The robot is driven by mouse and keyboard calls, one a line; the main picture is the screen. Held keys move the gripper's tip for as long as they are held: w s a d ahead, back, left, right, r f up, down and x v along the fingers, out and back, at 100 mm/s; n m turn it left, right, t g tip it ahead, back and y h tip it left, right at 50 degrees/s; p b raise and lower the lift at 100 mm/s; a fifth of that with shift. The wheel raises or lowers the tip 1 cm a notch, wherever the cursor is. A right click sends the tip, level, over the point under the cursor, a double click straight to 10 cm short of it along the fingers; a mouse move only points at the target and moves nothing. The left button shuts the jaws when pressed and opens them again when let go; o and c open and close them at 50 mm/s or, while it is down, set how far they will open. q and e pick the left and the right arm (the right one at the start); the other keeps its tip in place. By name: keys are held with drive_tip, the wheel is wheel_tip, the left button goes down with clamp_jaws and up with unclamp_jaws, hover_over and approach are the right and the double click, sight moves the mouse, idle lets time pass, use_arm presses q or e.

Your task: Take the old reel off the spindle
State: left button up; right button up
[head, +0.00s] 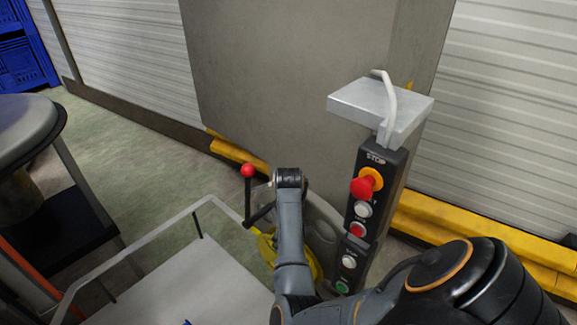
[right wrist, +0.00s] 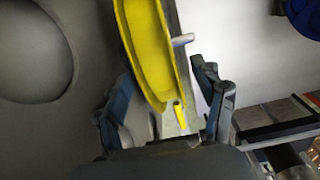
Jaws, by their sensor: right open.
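A yellow reel (head: 268,248) shows in the head view, mostly hidden behind my right arm. In the right wrist view the yellow reel (right wrist: 150,50) is seen nearly edge-on, with a grey rim along its right side. A short grey peg (right wrist: 183,39) sticks out to the right of it; I cannot tell whether this is the spindle. A small yellow piece (right wrist: 179,114) lies at the reel's lower end. My right gripper (right wrist: 165,95) is open, one finger on each side of the reel's lower edge. Contact cannot be made out. My left gripper is not in view.
A control post (head: 352,230) with a red stop button and a grey shelf stands right of the reel. A red-knobbed lever (head: 247,172) rises left of my arm. A railed grey table (head: 190,285) is at the lower left, a round-topped grey unit (head: 25,120) farther left.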

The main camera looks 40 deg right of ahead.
drive_tip(key=shift+w+d+f, duration=0.1)
drive_tip(key=shift+f, duration=1.15)
clamp_jaws()
drive_tip(key=shift+r, duration=0.1)
drive_tip(key=shift+w+r, duration=0.1)
drive_tip(key=shift+r, duration=0.05)
